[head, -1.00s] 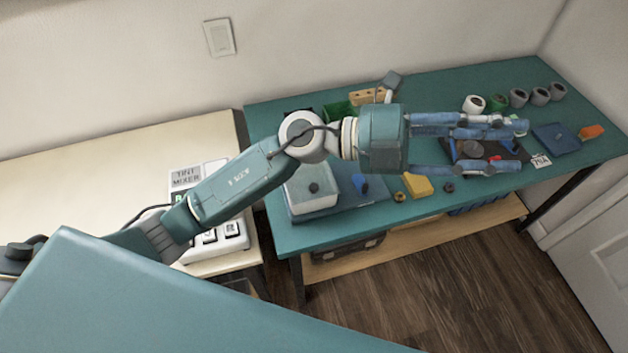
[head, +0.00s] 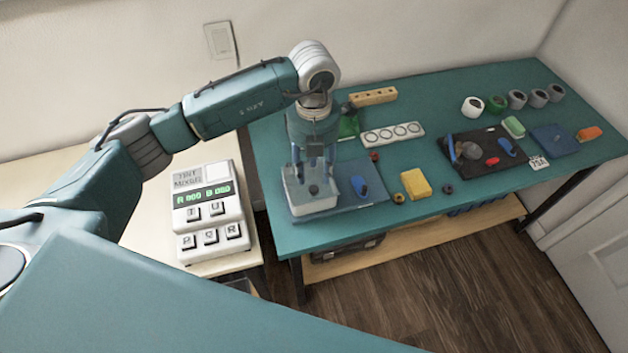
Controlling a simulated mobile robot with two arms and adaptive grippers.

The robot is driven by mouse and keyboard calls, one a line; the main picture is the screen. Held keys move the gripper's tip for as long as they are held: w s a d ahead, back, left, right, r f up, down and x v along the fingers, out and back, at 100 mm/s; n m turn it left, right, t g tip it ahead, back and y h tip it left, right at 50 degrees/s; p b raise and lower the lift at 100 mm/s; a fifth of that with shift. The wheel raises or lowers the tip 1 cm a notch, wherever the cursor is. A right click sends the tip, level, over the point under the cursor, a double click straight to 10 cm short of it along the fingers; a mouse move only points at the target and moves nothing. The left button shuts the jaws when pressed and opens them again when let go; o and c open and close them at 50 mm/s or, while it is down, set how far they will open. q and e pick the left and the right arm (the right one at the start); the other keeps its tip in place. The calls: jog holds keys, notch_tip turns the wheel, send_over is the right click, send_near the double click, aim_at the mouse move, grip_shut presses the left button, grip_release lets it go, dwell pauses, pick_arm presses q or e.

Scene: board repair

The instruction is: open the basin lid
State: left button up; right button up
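The basin (head: 312,207) is a pale box on a blue mat at the left end of the teal bench. Its light grey lid (head: 296,195) lies on top, closed, with a dark round knob (head: 313,189) in the middle. My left gripper (head: 314,176) points down over the lid. Its blue fingers are spread apart, one on each side of the knob in the picture, and hold nothing that I can see. Whether the fingertips touch the lid cannot be told. The gripper hides the back of the lid. My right gripper is out of view.
A blue tool (head: 360,186) lies right of the basin, with a yellow sponge (head: 416,183) farther right. Behind are a white strip with round wells (head: 393,133) and a wooden block (head: 373,96). The tint mixer (head: 208,210) stands on the left table.

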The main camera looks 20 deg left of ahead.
aim_at(314, 189)
pick_arm(q)
notch_tip(314, 189, down, 6)
jog(key=shift+f+p, duration=0.1)
jog(key=shift+p, duration=0.5)
jog(key=shift+c, duration=0.5)
grip_shut()
